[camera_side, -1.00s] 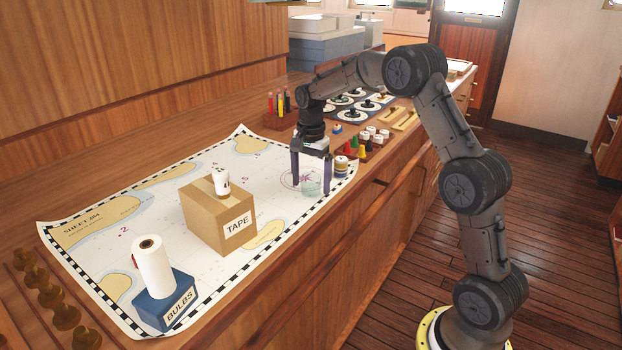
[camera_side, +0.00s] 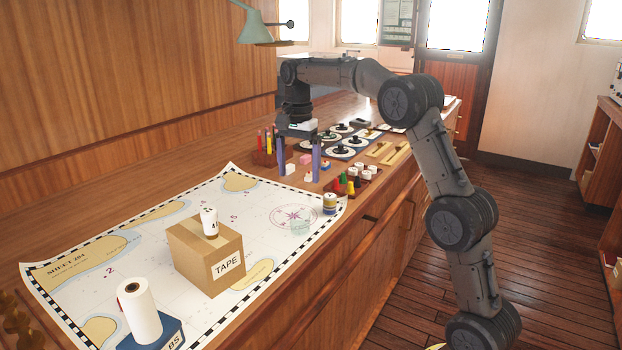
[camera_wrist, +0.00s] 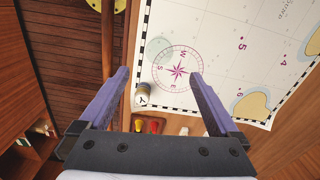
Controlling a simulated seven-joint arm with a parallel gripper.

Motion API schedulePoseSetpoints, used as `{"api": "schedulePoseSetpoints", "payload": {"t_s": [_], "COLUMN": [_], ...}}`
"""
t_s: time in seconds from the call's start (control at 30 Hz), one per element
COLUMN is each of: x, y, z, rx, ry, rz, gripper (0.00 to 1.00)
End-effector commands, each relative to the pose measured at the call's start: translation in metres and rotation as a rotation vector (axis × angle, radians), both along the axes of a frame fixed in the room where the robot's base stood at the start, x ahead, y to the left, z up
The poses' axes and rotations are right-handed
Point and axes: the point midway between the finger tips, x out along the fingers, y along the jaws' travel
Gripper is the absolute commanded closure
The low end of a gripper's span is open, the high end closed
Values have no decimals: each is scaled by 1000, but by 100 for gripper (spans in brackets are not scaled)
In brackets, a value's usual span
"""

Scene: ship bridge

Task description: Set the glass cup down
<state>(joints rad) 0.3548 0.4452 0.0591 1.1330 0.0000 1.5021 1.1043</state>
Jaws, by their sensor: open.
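The glass cup (camera_side: 299,227) is clear and pale green. It stands on the chart (camera_side: 262,237), at the lower edge of the compass rose, in the side view. In the wrist view the glass cup (camera_wrist: 160,48) shows from above as a faint round shape overlapping the rose's edge. My gripper (camera_side: 299,177) is open and empty. It is raised behind the cup, and its fingers are apart from it. In the wrist view my gripper (camera_wrist: 158,72) has both fingers spread wide with nothing between them.
A yellow-banded jar (camera_side: 329,204) stands close right of the cup. A white roll (camera_side: 140,311) sits on a blue box. Coloured pegs (camera_side: 350,185) and small blocks lie near my gripper.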

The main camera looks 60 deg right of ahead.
Motion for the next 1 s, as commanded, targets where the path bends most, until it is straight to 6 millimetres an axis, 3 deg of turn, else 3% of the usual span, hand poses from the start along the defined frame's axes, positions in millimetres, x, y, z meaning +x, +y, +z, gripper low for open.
{"api": "schedulePoseSetpoints", "payload": {"t_s": [0.17, 0.3, 0.47, 0.67, 0.8, 1.0], "x": [-23, -65, -122, -198, -245, -283], "y": [27, 64, 103, 140, 157, 167], "z": [23, 43, 50, 33, 9, -23], "rx": [-19, -56, -112, -200, -269, -341], "ry": [-47, -117, -196, -288, -344, -390], "rz": [139, 365, 640, 975, 1188, 1382], "gripper": [3, 3, 3, 3, 3, 3]}}
